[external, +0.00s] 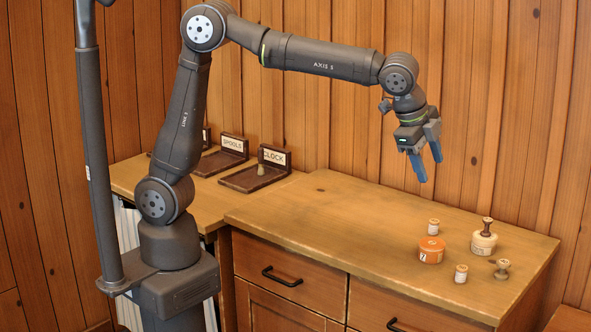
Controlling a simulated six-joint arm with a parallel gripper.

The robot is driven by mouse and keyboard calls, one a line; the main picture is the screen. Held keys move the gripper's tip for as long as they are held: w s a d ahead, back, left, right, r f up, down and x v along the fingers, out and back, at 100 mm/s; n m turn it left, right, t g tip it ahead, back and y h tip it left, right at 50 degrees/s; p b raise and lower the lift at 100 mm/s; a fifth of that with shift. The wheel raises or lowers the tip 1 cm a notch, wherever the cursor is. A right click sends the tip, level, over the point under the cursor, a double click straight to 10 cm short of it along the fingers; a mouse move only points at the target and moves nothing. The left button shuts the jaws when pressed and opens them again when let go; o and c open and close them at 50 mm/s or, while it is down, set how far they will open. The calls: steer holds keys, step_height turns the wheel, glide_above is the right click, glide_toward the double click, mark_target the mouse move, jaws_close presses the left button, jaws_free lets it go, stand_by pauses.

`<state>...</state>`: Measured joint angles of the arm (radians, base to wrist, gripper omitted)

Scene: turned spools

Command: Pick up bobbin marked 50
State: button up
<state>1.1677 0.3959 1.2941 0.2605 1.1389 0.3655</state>
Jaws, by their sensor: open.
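Several small turned pieces stand on the right part of the wooden counter. One pale spool (433,227) is behind the orange round tin, and another pale spool (461,274) is in front of it. A grey-brown turned piece (502,268) stands to the right. A dark-topped turned piece (487,226) is on or directly behind a cream round container. The markings are too small to read, so I cannot tell which bobbin is marked 50.
The orange tin (431,251) and cream container (484,244) stand close among the pieces. A tray labelled CLOCK (243,181) holds a small piece (261,171); a SPOOLS tray (217,162) is beside it. The counter's (330,225) left and middle are clear. A plank wall is behind.

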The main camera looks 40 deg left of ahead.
steer(key=n, duration=1.2)
glide_toward(461, 268)
steer(key=x, duration=0.5)
steer(key=shift+d, duration=0.3)
steer(key=shift+a+x, duration=0.1)
steer(key=shift+x, duration=1.2)
steer(key=shift+a+x, duration=0.15)
steer(key=shift+x, duration=1.2)
steer(key=c, duration=1)
steer(key=shift+c, duration=0.2)
